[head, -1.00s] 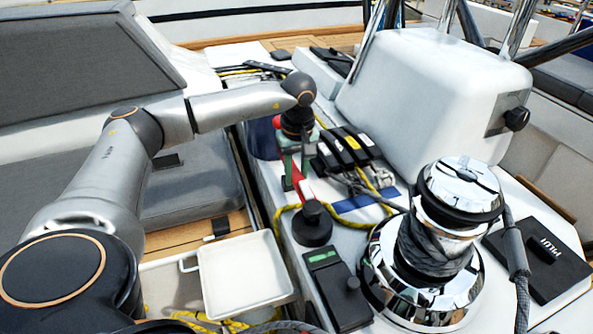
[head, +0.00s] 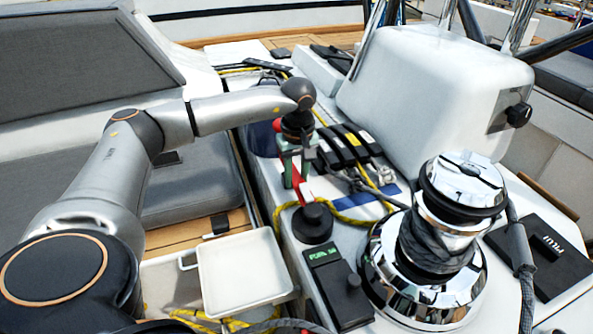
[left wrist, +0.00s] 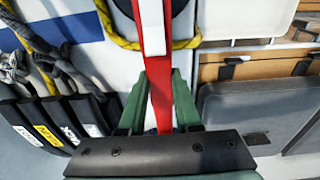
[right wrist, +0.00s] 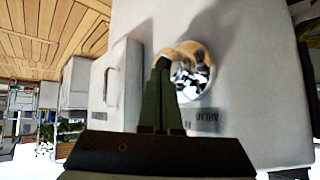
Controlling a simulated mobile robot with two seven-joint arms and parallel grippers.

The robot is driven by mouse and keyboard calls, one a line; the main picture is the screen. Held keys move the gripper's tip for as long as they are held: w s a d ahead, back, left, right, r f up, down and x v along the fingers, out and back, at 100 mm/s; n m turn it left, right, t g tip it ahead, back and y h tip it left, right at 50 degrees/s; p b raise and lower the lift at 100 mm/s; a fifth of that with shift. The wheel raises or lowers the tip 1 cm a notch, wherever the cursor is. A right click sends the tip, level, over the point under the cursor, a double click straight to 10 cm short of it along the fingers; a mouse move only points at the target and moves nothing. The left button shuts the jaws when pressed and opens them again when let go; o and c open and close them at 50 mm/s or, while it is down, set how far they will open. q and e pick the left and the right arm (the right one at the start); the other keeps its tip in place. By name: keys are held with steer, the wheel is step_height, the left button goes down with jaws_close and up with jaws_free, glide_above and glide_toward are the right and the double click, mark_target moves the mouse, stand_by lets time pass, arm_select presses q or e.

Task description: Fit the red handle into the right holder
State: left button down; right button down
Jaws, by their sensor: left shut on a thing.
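The red handle (left wrist: 160,80) is between the green fingers of my left gripper (left wrist: 158,100), with a pale band or tip at its far part. In the head view my left gripper (head: 297,160) points down above the white console, and the red handle (head: 299,178) slants down towards a round black knob-like base (head: 312,224). The handle's end is close to that base; I cannot tell whether they touch. I cannot make out which part is the right holder.
A chrome winch (head: 440,225) stands right of the base. Black rope clutches (head: 348,147) and yellow rope lie behind it. A black panel with a green display (head: 337,287) lies in front. A white tray (head: 243,272) is at the lower left, and a black flat box (head: 540,255) at the right.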

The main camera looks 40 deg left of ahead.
arm_select(q)
steer(key=shift+f+b, duration=0.3)
steer(key=shift+f, duration=0.25)
stand_by(0.4)
steer(key=shift+c, duration=0.2)
jaws_free()
stand_by(0.4)
